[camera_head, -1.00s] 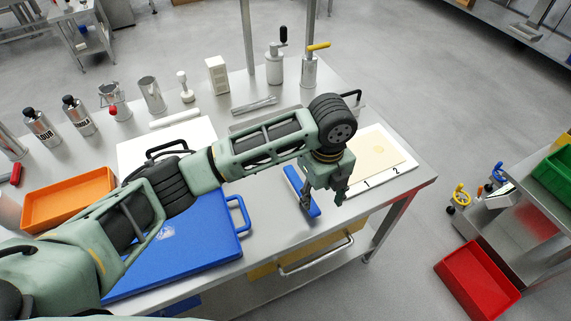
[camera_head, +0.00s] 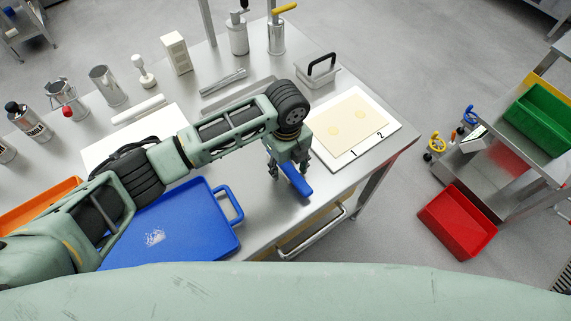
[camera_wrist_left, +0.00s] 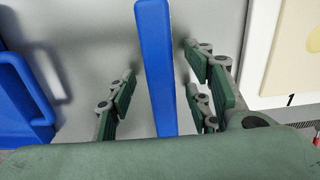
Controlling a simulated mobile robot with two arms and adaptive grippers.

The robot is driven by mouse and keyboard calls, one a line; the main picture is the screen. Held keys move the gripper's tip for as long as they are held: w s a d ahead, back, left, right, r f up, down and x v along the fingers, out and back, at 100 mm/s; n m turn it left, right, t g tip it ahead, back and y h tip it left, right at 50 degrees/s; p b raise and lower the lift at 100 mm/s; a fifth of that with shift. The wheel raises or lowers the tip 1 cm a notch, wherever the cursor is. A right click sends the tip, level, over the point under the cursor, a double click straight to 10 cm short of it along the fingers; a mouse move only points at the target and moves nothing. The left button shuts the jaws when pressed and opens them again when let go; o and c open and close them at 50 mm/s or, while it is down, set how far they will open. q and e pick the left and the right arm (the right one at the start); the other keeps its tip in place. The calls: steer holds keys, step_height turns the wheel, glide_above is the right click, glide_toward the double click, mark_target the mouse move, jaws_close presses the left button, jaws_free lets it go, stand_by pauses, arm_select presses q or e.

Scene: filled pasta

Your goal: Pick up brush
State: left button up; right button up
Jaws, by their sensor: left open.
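The brush shows as a long blue bar (camera_head: 296,180) lying near the front edge of the steel table, with its far part hidden under my left gripper. My left gripper (camera_head: 287,168) is open and above the bar. In the left wrist view, the blue bar (camera_wrist_left: 155,60) runs lengthwise between the open green fingers (camera_wrist_left: 168,95), with a gap on both sides. No bristles can be made out. My right gripper is not in view.
A blue tray (camera_head: 222,240) with a raised handle lies to the left. A white board (camera_head: 392,138) marked 1 and 2 carries a dough sheet (camera_head: 350,122) to the right. Canisters (camera_head: 238,38) and a lidded box (camera_head: 318,75) stand behind. A red bin (camera_head: 458,222) is off the table.

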arm_select(q)
steer(key=shift+f, duration=0.15)
steer(key=shift+d, duration=0.1)
steer(key=c, duration=0.7)
jaws_close()
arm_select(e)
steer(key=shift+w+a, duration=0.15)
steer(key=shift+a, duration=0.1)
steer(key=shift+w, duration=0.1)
